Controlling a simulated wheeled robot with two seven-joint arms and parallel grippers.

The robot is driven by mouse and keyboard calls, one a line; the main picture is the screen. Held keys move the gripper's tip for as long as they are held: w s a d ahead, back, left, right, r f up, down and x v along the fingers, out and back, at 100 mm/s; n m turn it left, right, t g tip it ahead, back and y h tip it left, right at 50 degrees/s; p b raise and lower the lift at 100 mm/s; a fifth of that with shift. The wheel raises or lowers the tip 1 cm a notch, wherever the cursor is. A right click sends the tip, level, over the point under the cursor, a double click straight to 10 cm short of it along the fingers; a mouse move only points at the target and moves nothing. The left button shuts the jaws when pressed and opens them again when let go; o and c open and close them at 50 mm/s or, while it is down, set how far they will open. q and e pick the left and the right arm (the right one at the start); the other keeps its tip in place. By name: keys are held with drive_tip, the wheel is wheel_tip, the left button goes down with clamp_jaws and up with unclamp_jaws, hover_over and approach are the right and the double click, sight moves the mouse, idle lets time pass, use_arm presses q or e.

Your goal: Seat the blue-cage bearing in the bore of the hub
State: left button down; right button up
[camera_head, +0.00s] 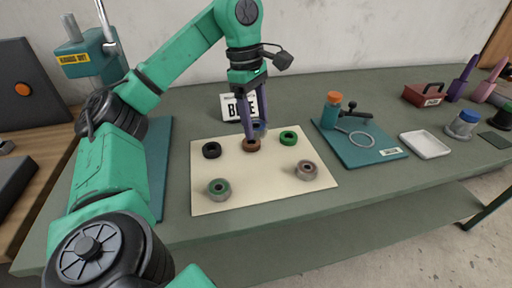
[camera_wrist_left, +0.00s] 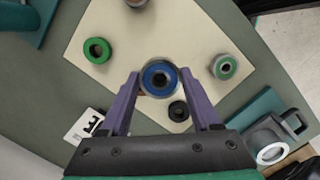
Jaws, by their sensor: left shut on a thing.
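The blue-cage bearing (camera_wrist_left: 160,78), a metal ring with a blue inner band and dark bore, is gripped between the purple fingers of my left gripper (camera_wrist_left: 160,88) in the left wrist view. In the head view my left gripper (camera_head: 251,134) points down over the back of the cream mat, at the brown ring (camera_head: 251,145). That ring is mostly hidden below the bearing in the wrist view. A grey block with a round bright-faced opening (camera_wrist_left: 275,140), possibly the hub, stands at the right of the wrist view. My left arm hides that area in the head view.
The cream mat (camera_head: 262,187) also holds a black ring (camera_head: 211,150), a green ring (camera_head: 288,137), a green-cage bearing (camera_head: 219,187) and a brownish bearing (camera_head: 307,169). A partly hidden sign (camera_head: 229,108) stands behind. A teal mat (camera_head: 381,152) and white tray (camera_head: 425,144) lie right.

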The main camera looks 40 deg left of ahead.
sight(258, 161)
use_arm(q)
wheel_tip(258, 161, down, 9)
drive_tip(key=shift+w+a+r+b, duration=0.1)
drive_tip(key=shift+a+b, duration=0.05)
drive_tip(key=shift+b, duration=0.15)
drive_tip(key=shift+f, duration=0.3)
drive_tip(key=shift+w, duration=0.1)
drive_tip(key=shift+f, duration=0.15)
drive_tip(key=shift+c, duration=0.5)
unclamp_jaws()
use_arm(e)
drive_tip(key=f, duration=0.1)
drive_tip(key=w+a+f, duration=0.1)
drive_tip(key=f, duration=0.1)
drive_tip(key=shift+w, duration=0.2)
drive_tip(key=shift+d, duration=0.1)
